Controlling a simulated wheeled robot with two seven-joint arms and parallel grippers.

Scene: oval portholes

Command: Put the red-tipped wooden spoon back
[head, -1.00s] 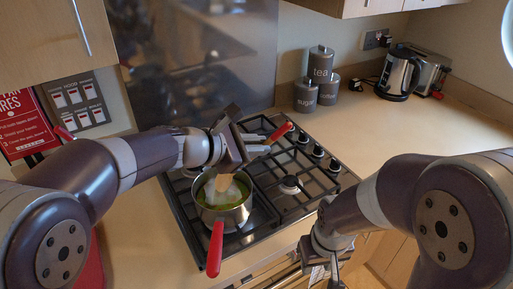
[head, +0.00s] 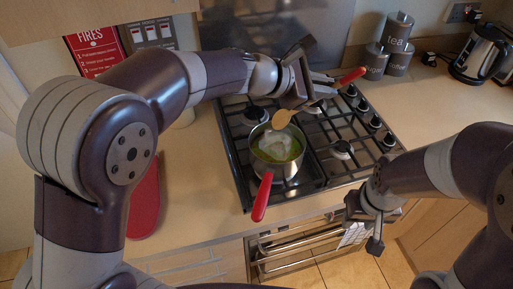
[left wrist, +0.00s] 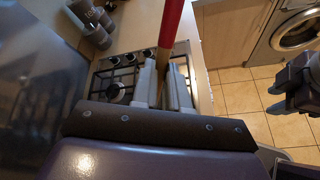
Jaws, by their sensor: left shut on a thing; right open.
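The wooden spoon is held by my left gripper (head: 306,88) above the hob. Its bowl (head: 283,118) hangs just over the far rim of the saucepan (head: 290,172), and its red tip (head: 352,74) points up and to the right. In the left wrist view the red part of the spoon (left wrist: 172,22) rises from between the closed fingers (left wrist: 165,85). The saucepan has a red handle and holds something green with pale steam or froth. My right gripper (head: 366,220) is open and empty in front of the oven.
A flat red rounded item (head: 145,200) lies on the left counter, partly hidden by my left arm. The gas hob (head: 342,160) has free burners right of the pan. Canisters (head: 397,45) and a kettle (head: 480,52) stand at the back right.

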